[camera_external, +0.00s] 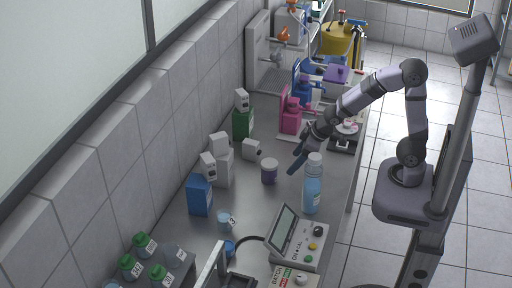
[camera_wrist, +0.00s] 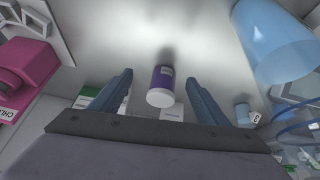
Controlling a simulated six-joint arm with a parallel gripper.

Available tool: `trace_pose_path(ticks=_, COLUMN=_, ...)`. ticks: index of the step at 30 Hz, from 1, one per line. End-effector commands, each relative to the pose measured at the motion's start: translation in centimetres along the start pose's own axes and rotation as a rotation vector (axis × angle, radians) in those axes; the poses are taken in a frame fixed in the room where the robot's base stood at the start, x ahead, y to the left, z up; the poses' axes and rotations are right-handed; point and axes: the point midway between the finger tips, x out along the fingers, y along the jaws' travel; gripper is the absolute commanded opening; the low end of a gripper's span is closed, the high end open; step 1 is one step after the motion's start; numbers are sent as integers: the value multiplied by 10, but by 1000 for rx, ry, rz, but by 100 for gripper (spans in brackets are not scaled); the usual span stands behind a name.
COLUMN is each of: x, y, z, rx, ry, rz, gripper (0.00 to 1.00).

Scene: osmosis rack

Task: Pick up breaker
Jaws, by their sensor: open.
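The likely breaker is a small light-blue beaker (camera_external: 225,222) with a numbered label, standing on the grey bench towards the front. It also seems to show in the wrist view at the right as a small blue cup (camera_wrist: 243,112) with a white label beside it. My gripper (camera_external: 297,164) is above the bench, behind and to the right of the beaker and apart from it. In the wrist view my gripper (camera_wrist: 159,76) has its two fingers spread with nothing held. A purple jar with a white lid (camera_wrist: 161,86) appears between the fingers, below them.
A tall blue bottle (camera_external: 312,190) stands right of the beaker, and a blue carton (camera_external: 200,195) stands left. The purple jar (camera_external: 269,172) stands behind it. A control box (camera_external: 303,246) is in front right. Green-capped bottles (camera_external: 145,243) stand front left. Pink equipment (camera_external: 291,117) is farther back.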

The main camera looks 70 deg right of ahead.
Motion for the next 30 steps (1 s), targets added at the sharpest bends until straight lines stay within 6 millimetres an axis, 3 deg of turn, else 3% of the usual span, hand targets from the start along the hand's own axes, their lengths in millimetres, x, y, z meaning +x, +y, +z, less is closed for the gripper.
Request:
trace_pose_path(ticks=1, x=7, y=-9, z=-36, rx=-19, ry=99, rz=-18, gripper=69)
trace_pose_path(ticks=3, x=10, y=-26, z=-85, rx=-43, ry=245, rz=-60, gripper=69)
trace_pose_path(ticks=6, x=7, y=-60, z=-148, rx=-80, ry=440, rz=-151, gripper=69)
trace_pose_path(ticks=9, x=-7, y=-103, z=-200, rx=-119, ry=619, rz=-282, gripper=69)
trace_pose_path(ticks=12, x=-25, y=-149, z=-235, rx=-160, ry=770, rz=-439, gripper=69)
trace_pose_path(ticks=15, x=-42, y=-184, z=-256, rx=-199, ry=890, rz=-591, gripper=69)
trace_pose_path(ticks=18, x=-50, y=-198, z=-268, rx=-232, ry=989, rz=-699, gripper=69)
trace_pose_path(ticks=20, x=-49, y=-195, z=-273, rx=-248, ry=1043, rz=-733, gripper=69)
trace_pose_path(ticks=25, x=-40, y=-166, z=-285, rx=-282, ry=1163, rz=-737, gripper=69)
trace_pose_path(ticks=30, x=-40, y=-156, z=-289, rx=-294, ry=1200, rz=-730, gripper=69)
